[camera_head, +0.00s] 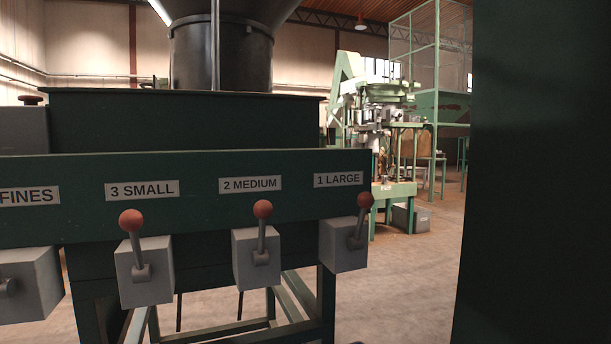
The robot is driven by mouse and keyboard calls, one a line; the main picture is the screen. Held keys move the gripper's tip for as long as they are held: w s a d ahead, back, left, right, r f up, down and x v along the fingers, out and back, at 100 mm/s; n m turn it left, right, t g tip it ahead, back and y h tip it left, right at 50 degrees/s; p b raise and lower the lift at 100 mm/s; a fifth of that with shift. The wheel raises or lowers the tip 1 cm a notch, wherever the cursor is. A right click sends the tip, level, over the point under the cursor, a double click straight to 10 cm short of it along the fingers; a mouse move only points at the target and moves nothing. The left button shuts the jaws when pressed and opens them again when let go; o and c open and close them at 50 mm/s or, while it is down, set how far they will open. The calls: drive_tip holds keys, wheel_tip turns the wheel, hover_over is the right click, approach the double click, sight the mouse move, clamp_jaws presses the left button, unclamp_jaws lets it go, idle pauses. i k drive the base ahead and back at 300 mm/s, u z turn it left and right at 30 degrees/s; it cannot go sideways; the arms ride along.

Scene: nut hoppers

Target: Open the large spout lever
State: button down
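The large spout lever (358,228) is a grey handle with a red ball knob (365,200). It is mounted on a grey box (340,246) below the label "1 LARGE" (338,179), at the right end of the green panel. The lever points up and leans slightly right. My gripper is not in view, so its place relative to the lever and its state do not show.
The medium lever (262,235) and small lever (135,245) stand to the left on similar boxes. A large dark upright surface (535,170) fills the right side. Open floor (405,290) lies between it and the hopper stand. Green machinery (385,130) stands farther back.

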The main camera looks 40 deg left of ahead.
sight(365, 200)
drive_tip(key=u, duration=0.65)
drive_tip(key=i, duration=0.85)
drive_tip(key=u, duration=0.65)
